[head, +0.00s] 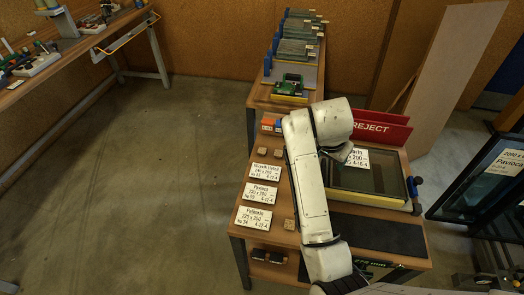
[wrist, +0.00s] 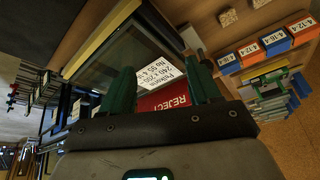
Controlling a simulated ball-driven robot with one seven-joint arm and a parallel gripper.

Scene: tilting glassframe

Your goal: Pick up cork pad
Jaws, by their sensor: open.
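Small tan cork pads lie on the wooden table's left side in the head view: one cork pad (head: 262,151) with another beside it near the top label card, and a cork pad (head: 289,224) by the lowest card. In the wrist view a cork pad (wrist: 228,17) shows at the top right, with part of another at the upper edge. My gripper (wrist: 163,88) is open, its two green fingers apart with nothing held between them. The cork pads lie to the right of and beyond the fingers in that view. In the head view my arm hides the gripper.
A framed glass pane (head: 378,182) with a white label lies on the table beside my arm. A red REJECT board (head: 385,130) stands behind it. Label cards (head: 255,218) line the left side. Orange and blue blocks (wrist: 278,40) sit near the pads. Floor left is clear.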

